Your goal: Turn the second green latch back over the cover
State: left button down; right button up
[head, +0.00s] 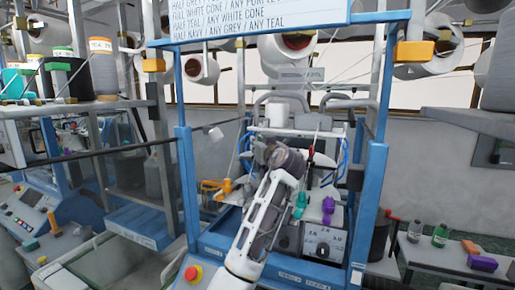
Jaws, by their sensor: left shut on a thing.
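My left gripper (272,152) is at the knitting machine in the middle of the view, at the end of my white arm. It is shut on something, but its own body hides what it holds. A teal-green handle-like part (300,205) shows on the machine's front, just right of my arm; I cannot tell whether it is one of the latches. No cover or second green latch can be made out, as my arm and gripper block that part of the machine. My right gripper is not in view.
A purple part (328,208) and an orange part (222,187) stand on the machine either side of my arm. Blue frame posts (187,185) flank it. A red stop button (192,273) is at lower left. A side table at right holds small bottles (440,235).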

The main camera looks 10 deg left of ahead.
pick_arm(q)
jog(key=shift+n+y, duration=0.3)
jog(key=shift+y, duration=0.1)
jog(key=c, duration=1.5)
grip_release()
jog(key=shift+c, duration=0.2)
jog(key=v, duration=0.7)
jog(key=shift+d, duration=0.3)
jog(key=shift+o, duration=0.2)
jog(key=shift+s+r, duration=0.1)
